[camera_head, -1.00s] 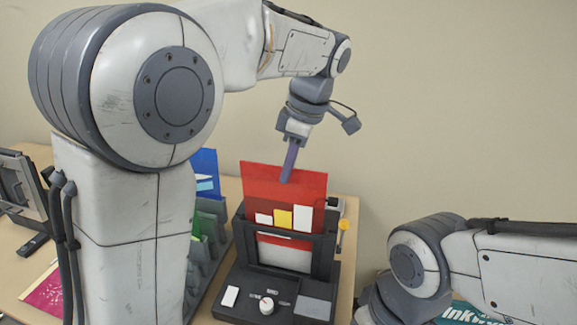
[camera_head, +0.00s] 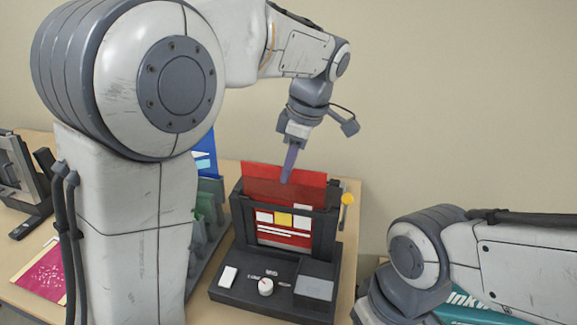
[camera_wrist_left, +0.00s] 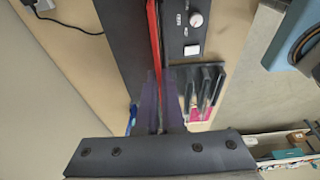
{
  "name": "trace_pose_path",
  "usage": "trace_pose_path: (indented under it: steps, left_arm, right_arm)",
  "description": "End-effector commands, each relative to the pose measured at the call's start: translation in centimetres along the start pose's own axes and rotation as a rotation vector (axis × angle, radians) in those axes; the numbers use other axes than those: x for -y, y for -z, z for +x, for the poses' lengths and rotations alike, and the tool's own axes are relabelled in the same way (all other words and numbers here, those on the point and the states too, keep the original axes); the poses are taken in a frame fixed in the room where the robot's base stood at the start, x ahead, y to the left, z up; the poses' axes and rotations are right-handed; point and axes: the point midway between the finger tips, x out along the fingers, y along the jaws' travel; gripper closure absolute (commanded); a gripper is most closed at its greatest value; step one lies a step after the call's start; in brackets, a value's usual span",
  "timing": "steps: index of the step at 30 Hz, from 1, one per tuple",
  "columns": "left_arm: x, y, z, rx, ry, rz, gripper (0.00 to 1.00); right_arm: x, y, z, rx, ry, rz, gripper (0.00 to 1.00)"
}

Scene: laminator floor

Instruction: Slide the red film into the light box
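The red film (camera_head: 262,178) stands upright in the slot of the black light box (camera_head: 318,228). Its lower part, with white and yellow blocks, shows through the box's front window, and its upper part sticks out above the frame. My left gripper (camera_head: 289,176) is shut on the film's top edge. In the left wrist view the film (camera_wrist_left: 154,40) is a thin red line running between the purple fingers (camera_wrist_left: 158,110). My right gripper is outside the head view; only part of its arm shows at the lower right.
A rack (camera_head: 208,215) with blue and green films stands left of the light box, partly hidden by my left arm. A magenta sheet (camera_head: 42,272) lies at the far left. A yellow-headed tool (camera_head: 347,199) is right of the box. A teal item shows at the lower right.

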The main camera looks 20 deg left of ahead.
Motion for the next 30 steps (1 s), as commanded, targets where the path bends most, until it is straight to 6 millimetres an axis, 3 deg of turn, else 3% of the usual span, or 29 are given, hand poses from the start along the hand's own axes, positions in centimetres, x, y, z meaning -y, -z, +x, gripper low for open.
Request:
trace_pose_path:
  steps: [7,18,21,30]
  left_arm:
    - [0.0,-0.5,1.8,-0.001,0.001,0.000,1.00]
    - [0.0,-0.5,2.0,0.000,0.000,0.000,1.00]
    - [0.0,-0.5,2.0,0.000,0.000,0.000,0.61]
    - [0.0,-0.5,2.0,0.000,0.000,0.000,0.61]
  right_arm:
    - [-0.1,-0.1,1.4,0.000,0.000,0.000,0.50]
    - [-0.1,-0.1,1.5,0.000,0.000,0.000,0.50]
    - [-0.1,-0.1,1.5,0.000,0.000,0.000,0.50]
    - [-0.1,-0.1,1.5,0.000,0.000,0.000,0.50]
